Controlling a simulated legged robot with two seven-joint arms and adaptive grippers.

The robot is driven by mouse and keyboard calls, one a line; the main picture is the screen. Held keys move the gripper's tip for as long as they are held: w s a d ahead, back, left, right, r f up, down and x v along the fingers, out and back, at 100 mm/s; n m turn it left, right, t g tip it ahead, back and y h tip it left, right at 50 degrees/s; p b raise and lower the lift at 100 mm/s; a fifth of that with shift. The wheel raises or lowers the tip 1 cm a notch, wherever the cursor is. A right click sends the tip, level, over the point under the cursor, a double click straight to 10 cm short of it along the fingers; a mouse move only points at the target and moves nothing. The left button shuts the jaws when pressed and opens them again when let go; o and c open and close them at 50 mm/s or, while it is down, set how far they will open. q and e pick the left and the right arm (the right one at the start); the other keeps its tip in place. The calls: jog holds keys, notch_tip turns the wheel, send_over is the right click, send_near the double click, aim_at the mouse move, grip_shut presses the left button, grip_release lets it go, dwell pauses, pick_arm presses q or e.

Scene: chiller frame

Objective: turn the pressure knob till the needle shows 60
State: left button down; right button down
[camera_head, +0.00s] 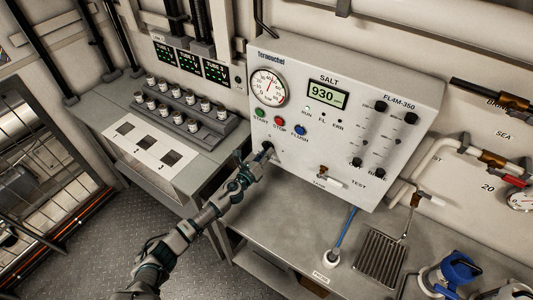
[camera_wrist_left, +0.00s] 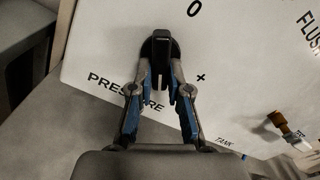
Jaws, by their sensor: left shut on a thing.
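The pressure knob shows in the left wrist view as a black knob (camera_wrist_left: 161,45) on the white panel, above the word PRESSURE and beside a plus mark. My left gripper (camera_wrist_left: 160,72) is shut on it, with one finger on each side. In the head view the same gripper (camera_head: 262,152) reaches the lower left of the panel and largely hides the knob. The round pressure gauge (camera_head: 269,87) is at the panel's upper left. Its needle points roughly upward, but is too small to read exactly. My right gripper is not in view.
The white control panel (camera_head: 350,80) carries green, red and blue buttons below the gauge, a display reading 930 and several black knobs at right. A rack of small jars (camera_head: 185,108) stands at left. A grey drain grate (camera_head: 381,257) lies on the bench at right.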

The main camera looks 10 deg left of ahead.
pick_arm(q)
jog(key=shift+s+f, duration=0.15)
jog(key=shift+f, duration=0.4)
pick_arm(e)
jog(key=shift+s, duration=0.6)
pick_arm(q)
jog(key=c, duration=1.1)
grip_release()
jog(key=v, duration=1.1)
jog(key=shift+s+a, duration=0.25)
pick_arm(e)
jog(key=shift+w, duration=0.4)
